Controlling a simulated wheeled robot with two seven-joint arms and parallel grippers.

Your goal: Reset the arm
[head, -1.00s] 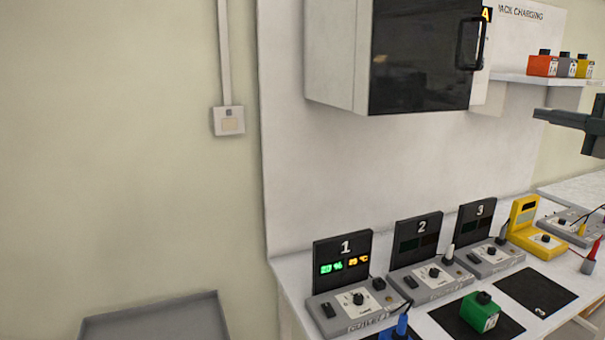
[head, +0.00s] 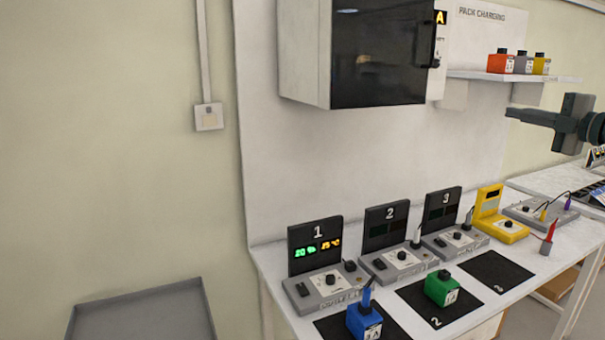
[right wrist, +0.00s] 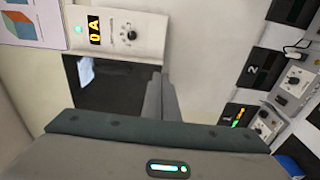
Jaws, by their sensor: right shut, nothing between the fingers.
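My right gripper (head: 512,115) comes in from the right edge of the head view, in the air in front of the back wall, below the shelf and above the bench. Its fingers are closed together with nothing between them. In the right wrist view the shut fingers (right wrist: 160,98) point towards the wall area beside the dark-fronted cabinet (right wrist: 110,85). The gripper touches nothing that I can see. My left gripper does not show in either view.
Chargers 1 (head: 328,287), 2 (head: 400,263) and 3 (head: 455,240) stand on the bench (head: 268,262). A blue pack (head: 364,320) and a green pack (head: 440,290) sit on black mats. A yellow device (head: 490,215) stands farther right. The wall cabinet (head: 380,55) overhangs; a shelf (head: 510,77) holds three packs.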

